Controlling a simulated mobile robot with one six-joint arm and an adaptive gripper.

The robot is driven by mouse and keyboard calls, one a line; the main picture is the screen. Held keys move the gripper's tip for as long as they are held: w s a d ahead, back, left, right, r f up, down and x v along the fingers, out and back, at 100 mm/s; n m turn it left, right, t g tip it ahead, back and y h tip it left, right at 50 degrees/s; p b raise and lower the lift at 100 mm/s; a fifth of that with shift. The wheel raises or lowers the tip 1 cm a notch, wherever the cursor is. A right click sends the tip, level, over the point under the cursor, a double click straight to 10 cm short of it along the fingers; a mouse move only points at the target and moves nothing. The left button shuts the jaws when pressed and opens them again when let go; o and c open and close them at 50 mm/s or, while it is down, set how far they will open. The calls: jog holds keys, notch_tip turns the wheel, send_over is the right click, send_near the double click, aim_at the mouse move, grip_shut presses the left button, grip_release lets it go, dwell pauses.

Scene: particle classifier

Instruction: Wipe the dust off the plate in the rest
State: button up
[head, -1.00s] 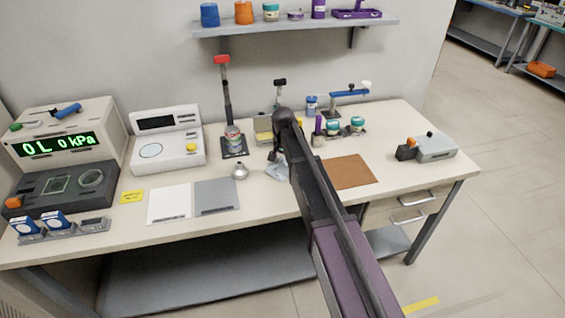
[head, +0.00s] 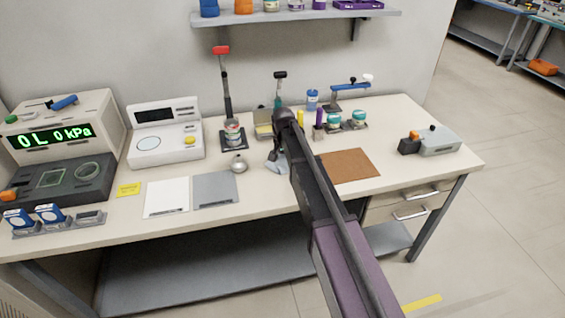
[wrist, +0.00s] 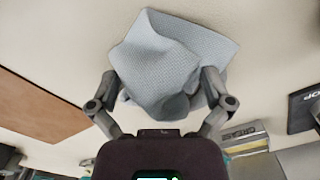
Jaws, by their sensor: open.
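A grey-blue cloth (wrist: 170,70) lies crumpled on the bench top in the wrist view. It also shows in the head view as a pale patch (head: 277,168), partly hidden by my arm. My gripper (wrist: 160,80) is open, with one finger on each side of the cloth; I cannot tell whether they touch it. In the head view my gripper (head: 274,154) is low over the middle of the bench. A squarish clear pane (head: 52,179) sits in the dark unit at the left; I cannot tell whether it is the plate, and no dust can be made out.
A brown mat (head: 348,166) lies right of the cloth. A silver round-bodied item (head: 238,164), a grey pad (head: 215,188) and a white pad (head: 167,196) lie to its left. A tall red-topped stand (head: 227,100) and small jars (head: 333,121) stand behind.

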jog(key=shift+s, duration=0.1)
jog(key=c, duration=0.7)
jog(key=shift+d, duration=0.1)
jog(key=shift+r, duration=0.1)
